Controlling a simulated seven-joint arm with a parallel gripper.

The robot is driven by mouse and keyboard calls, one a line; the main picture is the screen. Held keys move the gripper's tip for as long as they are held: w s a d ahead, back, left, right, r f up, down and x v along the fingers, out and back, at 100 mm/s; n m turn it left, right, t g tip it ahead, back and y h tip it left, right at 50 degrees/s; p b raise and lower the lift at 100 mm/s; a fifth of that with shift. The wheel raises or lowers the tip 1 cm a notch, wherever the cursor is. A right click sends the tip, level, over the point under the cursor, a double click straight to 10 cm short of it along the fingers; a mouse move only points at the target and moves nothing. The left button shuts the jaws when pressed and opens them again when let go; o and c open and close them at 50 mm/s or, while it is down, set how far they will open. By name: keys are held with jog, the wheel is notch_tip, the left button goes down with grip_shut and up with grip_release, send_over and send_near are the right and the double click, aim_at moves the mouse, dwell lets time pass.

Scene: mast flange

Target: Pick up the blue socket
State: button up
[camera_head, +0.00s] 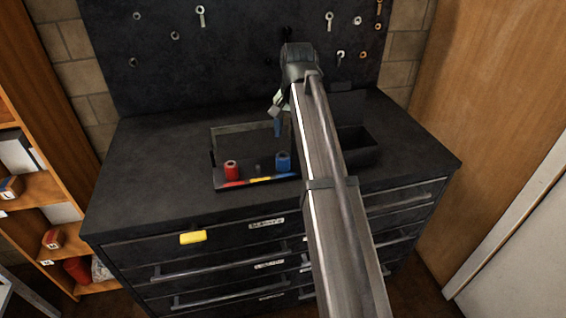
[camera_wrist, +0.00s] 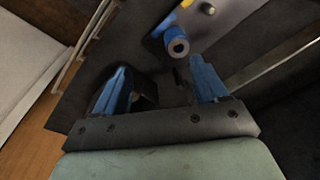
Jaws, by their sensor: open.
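The blue socket (camera_head: 283,162) stands upright at the right end of a dark rack (camera_head: 222,186) on the bench. In the wrist view the blue socket (camera_wrist: 177,46) shows its round open top, just beyond my fingertips and apart from them. My gripper (camera_head: 277,122) is above and behind the socket in the head view, partly hidden by my arm. In the wrist view my gripper (camera_wrist: 158,68) has its two blue fingers spread with nothing between them.
A red socket (camera_head: 231,170) stands at the rack's left end, with a short bare peg (camera_head: 257,168) between the sockets. A black bin (camera_head: 360,152) lies right of my arm. A yellow block-like thing (camera_head: 193,237) is at the drawer front. The bench's left side is clear.

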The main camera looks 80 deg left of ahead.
aim_at(283, 159)
jog(key=a+f+n+y, duration=0.1)
jog(key=f+n, duration=0.1)
jog(key=f, duration=0.2)
jog(key=s+a+f+n+y, duration=0.1)
jog(key=a+f+n, duration=0.1)
jog(key=f, duration=0.2)
jog(key=a+f+n+y, duration=0.1)
jog(key=f+n, duration=0.1)
jog(key=f, duration=0.2)
jog(key=shift+s+a+f+n, duration=0.2)
jog(key=shift+s+f+n, duration=0.1)
jog(key=shift+f+n, duration=0.1)
dwell(0.6)
jog(key=shift+c, duration=0.2)
jog(key=c, duration=1.1)
